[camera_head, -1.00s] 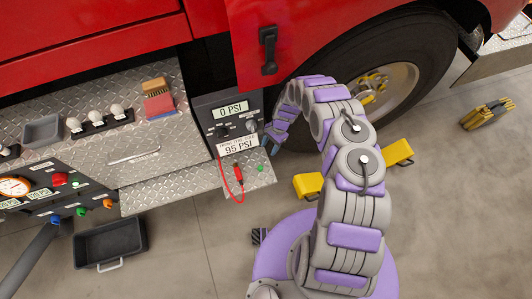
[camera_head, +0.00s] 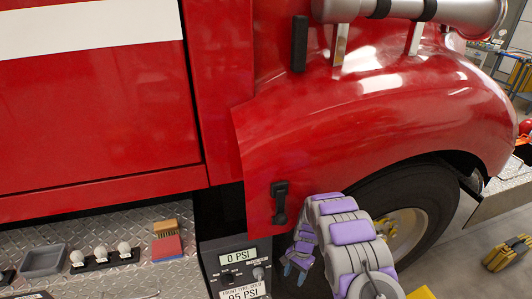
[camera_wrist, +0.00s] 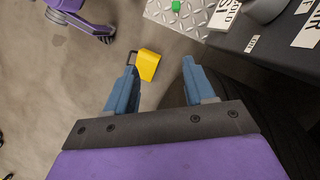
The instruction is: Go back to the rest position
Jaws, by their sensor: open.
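My gripper (camera_head: 297,268) hangs at the end of my grey and purple arm, in front of the red truck and just right of the gauge panel (camera_head: 240,262). In the wrist view its two blue fingers (camera_wrist: 157,88) are spread apart with nothing between them. The panel reads 0 PSI, with 95 PSI on the label below. In the wrist view part of the dark panel with white labels (camera_wrist: 262,42) shows at the upper right.
The truck's tyre (camera_head: 418,185) stands right of my arm. A black handle (camera_head: 280,202) is on the red body. A grey tray (camera_head: 43,260), white knobs and a brush (camera_head: 165,228) sit on the metal step. A yellow chock (camera_wrist: 147,65) lies on the floor.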

